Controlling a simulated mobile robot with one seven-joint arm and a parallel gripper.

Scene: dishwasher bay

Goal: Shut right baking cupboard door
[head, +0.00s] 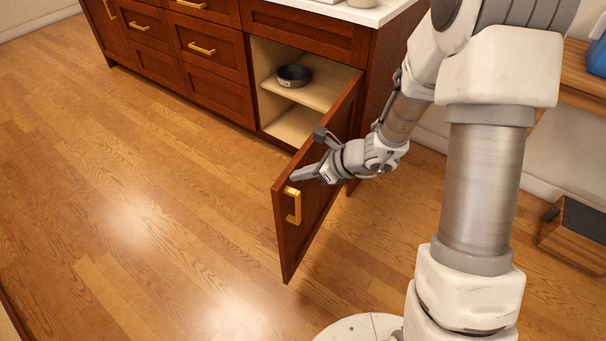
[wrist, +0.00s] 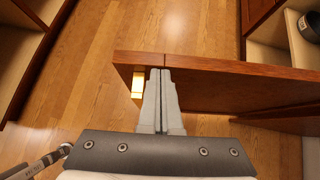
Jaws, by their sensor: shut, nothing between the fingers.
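The right baking cupboard door (head: 322,178) is a reddish-brown wooden panel standing wide open, swung out from the cabinet. Its gold handle (head: 293,205) is on the outer face near the free edge; in the wrist view the handle (wrist: 138,84) shows left of the fingers. My gripper (head: 297,175) is shut and empty at the door's upper part, near its free edge. In the wrist view the closed fingertips (wrist: 160,72) reach the door's top edge (wrist: 205,64). I cannot tell whether they touch it.
The open cupboard (head: 300,95) has pale shelves, with a dark round pan (head: 294,75) on the upper one. Closed drawers (head: 205,50) run to the left. The wooden floor (head: 130,190) left of the door is clear. A low wooden unit (head: 575,235) stands at right.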

